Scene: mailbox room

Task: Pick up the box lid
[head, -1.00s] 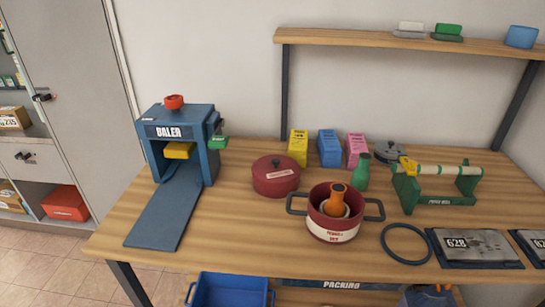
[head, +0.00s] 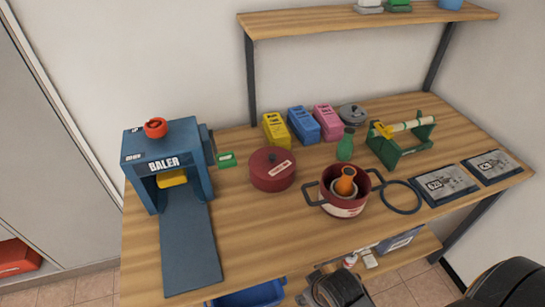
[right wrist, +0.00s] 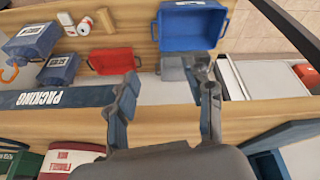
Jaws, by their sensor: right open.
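A dark red round lid (head: 272,170) with a knob and a white label sits on the wooden table in the head view. I cannot tell whether a container is under it. Right of it stands an open dark red two-handled container (head: 345,205) with an orange bottle (head: 346,182) inside. My right gripper (right wrist: 167,80) is open and empty in the right wrist view, near the table's front edge and apart from the lid. My dark right arm shows at the bottom right of the head view. My left gripper is in neither view.
The blue baler (head: 165,160) stands left of the lid. Yellow (head: 276,130), blue (head: 303,125) and pink boxes (head: 328,120) stand behind it, with a green bottle (head: 345,147) to the right. Table in front is clear. A blue bin (right wrist: 192,27) is below.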

